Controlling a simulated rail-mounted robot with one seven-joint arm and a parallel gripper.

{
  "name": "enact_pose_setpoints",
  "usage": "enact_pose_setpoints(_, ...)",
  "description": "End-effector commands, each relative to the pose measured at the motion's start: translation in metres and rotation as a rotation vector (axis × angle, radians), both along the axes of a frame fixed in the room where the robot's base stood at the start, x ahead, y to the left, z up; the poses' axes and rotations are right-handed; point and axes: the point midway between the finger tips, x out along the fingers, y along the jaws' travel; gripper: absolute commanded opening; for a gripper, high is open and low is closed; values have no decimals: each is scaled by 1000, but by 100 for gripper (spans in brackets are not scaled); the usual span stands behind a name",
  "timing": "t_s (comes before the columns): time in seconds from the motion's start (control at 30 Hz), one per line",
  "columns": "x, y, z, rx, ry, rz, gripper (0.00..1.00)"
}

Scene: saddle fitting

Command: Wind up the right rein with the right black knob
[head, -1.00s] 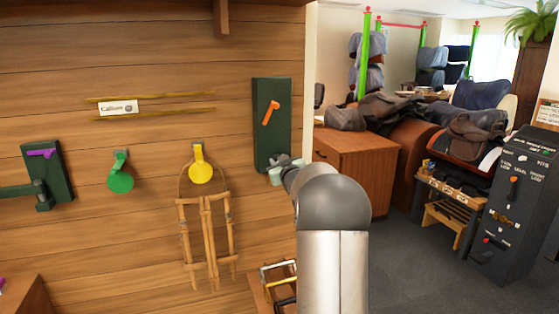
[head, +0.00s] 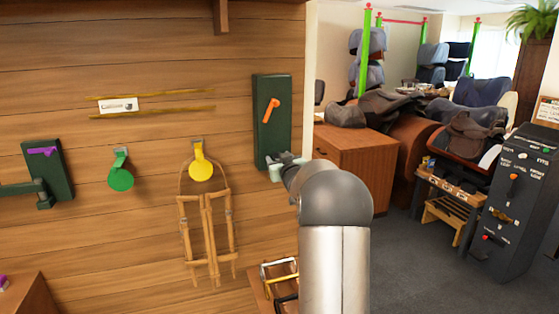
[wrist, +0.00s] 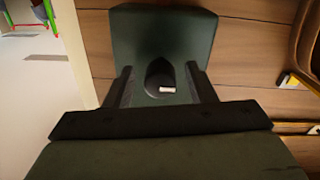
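A tall dark green panel (head: 264,130) hangs on the wood wall, with an orange lever (head: 272,110) on its upper part. My gripper (head: 284,160) is at the panel's lower right corner in the head view. In the wrist view, a dark rounded knob (wrist: 159,75) with a small white mark stands on a green face (wrist: 165,35). My gripper (wrist: 159,70) has its two dark fingers apart, one on each side of the knob. I cannot tell whether they touch it. A pale green piece (head: 275,173) sits beside the gripper. I cannot make out a rein attached to the knob.
A yellow disc hook (head: 200,170) holds a tan strap harness (head: 208,230) left of the panel. A green hook (head: 120,178) is farther left. A wooden cabinet (head: 355,165) and a black control box (head: 515,215) stand to the right. A low rack (head: 280,280) is below.

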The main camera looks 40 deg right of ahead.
Motion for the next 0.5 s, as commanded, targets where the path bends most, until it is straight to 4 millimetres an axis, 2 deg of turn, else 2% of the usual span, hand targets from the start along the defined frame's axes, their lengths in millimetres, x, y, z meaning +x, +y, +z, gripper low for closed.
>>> enact_pose_setpoints(0.27, -4, 2, 0, -2, 1, 0, 50)
enact_pose_setpoints(0.37, -16, 5, 0, -2, 0, -1, 50)
enact_pose_setpoints(0.5, -44, 15, -1, -3, 0, -2, 50)
